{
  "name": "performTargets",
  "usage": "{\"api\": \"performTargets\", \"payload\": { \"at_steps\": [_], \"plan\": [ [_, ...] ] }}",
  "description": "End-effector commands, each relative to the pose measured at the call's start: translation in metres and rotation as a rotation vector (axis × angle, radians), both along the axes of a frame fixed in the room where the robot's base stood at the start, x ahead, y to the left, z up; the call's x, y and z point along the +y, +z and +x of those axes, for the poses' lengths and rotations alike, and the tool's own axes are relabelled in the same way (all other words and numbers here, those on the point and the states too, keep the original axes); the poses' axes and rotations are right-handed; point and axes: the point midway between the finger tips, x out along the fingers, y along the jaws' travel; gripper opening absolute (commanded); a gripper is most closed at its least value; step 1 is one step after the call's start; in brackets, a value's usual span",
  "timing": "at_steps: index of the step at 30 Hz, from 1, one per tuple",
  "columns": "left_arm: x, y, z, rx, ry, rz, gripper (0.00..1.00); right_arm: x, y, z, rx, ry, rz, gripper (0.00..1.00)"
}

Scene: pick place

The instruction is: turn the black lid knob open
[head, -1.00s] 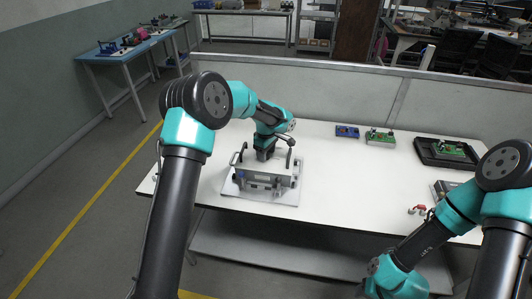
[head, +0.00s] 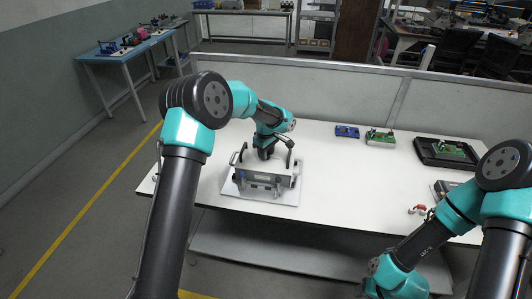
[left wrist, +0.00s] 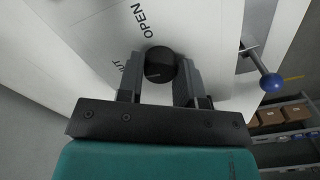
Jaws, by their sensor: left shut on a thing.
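The black lid knob (left wrist: 160,62) is round and sits on a pale lid (left wrist: 95,30) in the left wrist view. The word OPEN is printed above it, and a partly hidden word ending in "UT" is to its left. My left gripper (left wrist: 160,80) is shut on the knob, one finger on each side. In the head view my left gripper (head: 265,153) points down at the top of the grey box (head: 262,178); the knob is hidden there. My right gripper is not in view; only its arm shows at the lower right.
The box has handles at its sides and stands on a white board (head: 280,198) on the white table. A lever with a blue ball (left wrist: 271,83) sticks out nearby. Circuit boards, a black tray (head: 425,158) and small red-and-white parts (head: 417,210) lie farther right. The table's middle is clear.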

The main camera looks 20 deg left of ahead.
Motion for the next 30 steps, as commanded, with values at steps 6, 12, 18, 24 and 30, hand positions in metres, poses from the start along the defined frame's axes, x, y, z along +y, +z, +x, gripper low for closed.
{"api": "performTargets", "payload": {
  "at_steps": [6,12,18,24,30],
  "plan": [
    [0.0,0.0002,0.0001,0.0,-0.153,0.0,0.1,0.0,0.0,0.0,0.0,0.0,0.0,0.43],
    [0.0,0.0002,0.0001,0.0,-0.336,0.0,0.1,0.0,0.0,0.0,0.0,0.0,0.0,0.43],
    [0.0,0.0003,0.0001,0.0,-0.526,0.0,0.1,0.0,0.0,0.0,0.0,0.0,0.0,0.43],
    [0.0,0.0003,0.0001,0.0,-0.716,0.001,0.1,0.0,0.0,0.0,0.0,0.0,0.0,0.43],
    [0.0,0.0003,0.0002,-0.001,-0.906,0.001,0.1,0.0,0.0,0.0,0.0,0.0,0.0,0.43]
  ]
}}
